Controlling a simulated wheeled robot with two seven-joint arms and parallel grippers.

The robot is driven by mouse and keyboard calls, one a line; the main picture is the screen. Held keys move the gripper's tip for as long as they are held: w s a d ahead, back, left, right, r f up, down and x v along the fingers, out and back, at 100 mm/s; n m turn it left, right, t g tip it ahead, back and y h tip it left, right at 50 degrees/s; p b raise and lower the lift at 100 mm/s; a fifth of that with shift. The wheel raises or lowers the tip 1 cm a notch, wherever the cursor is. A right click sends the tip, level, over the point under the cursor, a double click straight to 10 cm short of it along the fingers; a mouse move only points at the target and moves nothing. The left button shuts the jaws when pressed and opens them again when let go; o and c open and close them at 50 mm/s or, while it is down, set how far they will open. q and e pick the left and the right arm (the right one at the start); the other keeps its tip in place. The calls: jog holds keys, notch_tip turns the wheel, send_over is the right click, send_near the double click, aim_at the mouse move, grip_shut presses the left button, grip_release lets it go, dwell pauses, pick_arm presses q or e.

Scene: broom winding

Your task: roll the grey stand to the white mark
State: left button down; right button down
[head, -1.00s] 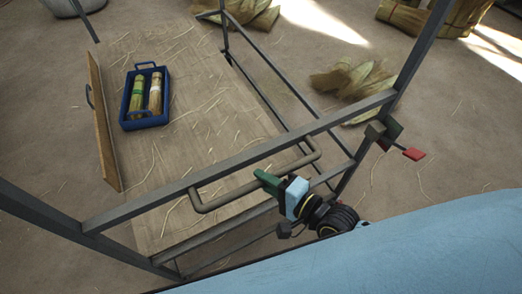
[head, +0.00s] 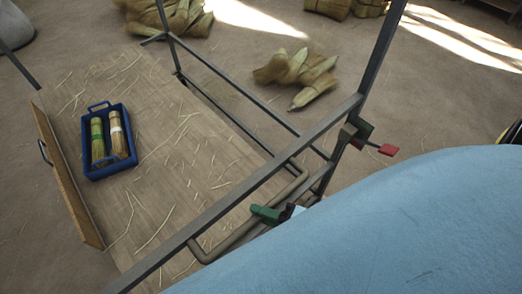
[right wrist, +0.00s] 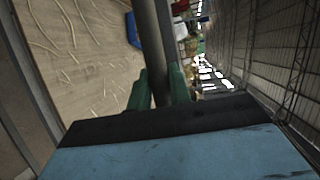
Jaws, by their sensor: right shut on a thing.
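The grey stand is a metal frame (head: 262,170) with a wooden shelf, seen from above in the head view. Its bent push handle (head: 228,243) runs along the near side. My right gripper (head: 270,214) has green fingers shut on the handle; in the right wrist view the fingers (right wrist: 158,92) lie on both sides of the handle bar (right wrist: 151,45). My blue body hides the rest of that arm and the stand's near right part. My left gripper is not in view. I cannot make out a white mark on the floor.
A blue tray (head: 84,155) with two small brooms sits on the straw-strewn shelf (head: 165,155), beside a wooden side panel (head: 68,180). Broom heads (head: 297,75) lie on the floor beyond the stand, with more bundles (head: 172,15) farther back.

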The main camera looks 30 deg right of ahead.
jog(key=shift+s+f, duration=0.15)
jog(key=shift+f, duration=0.1)
jog(key=c, duration=1.3)
grip_release()
jog(key=shift+r, duration=0.1)
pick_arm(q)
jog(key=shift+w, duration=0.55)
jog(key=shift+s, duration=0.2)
pick_arm(e)
jog(key=shift+r, duration=0.1)
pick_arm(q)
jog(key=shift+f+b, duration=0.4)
pick_arm(e)
jog(key=v, duration=1.3)
jog(key=shift+s, duration=0.1)
